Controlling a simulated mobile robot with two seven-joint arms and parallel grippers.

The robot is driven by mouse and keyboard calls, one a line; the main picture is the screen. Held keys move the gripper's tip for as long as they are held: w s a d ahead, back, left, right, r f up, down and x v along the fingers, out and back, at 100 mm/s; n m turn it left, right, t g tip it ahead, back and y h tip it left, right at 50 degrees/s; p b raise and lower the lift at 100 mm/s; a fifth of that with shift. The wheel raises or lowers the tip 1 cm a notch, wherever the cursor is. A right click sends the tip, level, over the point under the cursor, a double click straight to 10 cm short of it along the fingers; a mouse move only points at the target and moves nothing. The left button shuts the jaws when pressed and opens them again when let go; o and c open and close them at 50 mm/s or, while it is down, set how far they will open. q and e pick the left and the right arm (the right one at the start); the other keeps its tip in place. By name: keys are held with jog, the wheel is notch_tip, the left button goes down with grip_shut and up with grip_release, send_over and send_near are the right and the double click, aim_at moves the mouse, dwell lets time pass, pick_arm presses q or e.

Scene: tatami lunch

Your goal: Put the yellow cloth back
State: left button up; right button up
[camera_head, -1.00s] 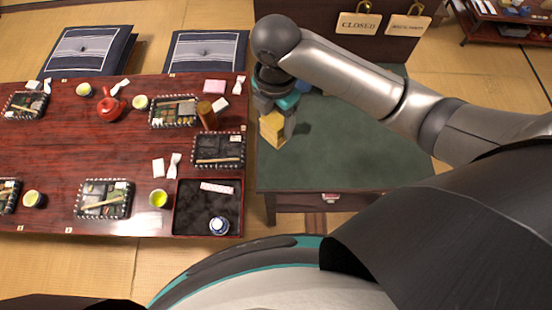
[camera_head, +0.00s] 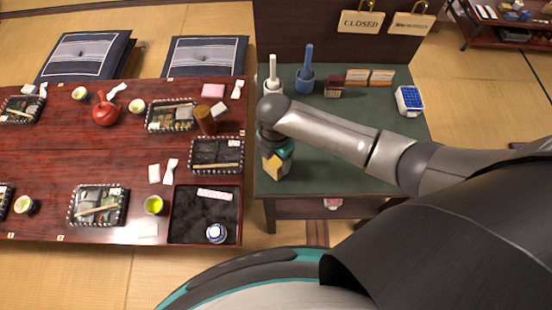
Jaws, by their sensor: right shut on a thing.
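A yellow cloth (camera_head: 268,165) is held in my right gripper (camera_head: 275,171), low over the left front part of the green-topped side table (camera_head: 340,165). The gripper is shut on the cloth, and its fingers partly cover it. I cannot tell whether the cloth touches the table top. My left gripper is not in view.
On the side table's back stand a white brush holder (camera_head: 272,88), a blue one (camera_head: 305,80), a brown brush (camera_head: 334,91) and a blue-and-white box (camera_head: 409,101). The red-brown dining table (camera_head: 120,160) with a black tray (camera_head: 207,228) adjoins on the left. The table's middle front is clear.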

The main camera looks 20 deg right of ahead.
aim_at(276, 158)
jog(key=shift+f, duration=0.1)
jog(key=o, duration=1.2)
notch_tip(276, 158, up, 12)
jog(key=p, duration=0.3)
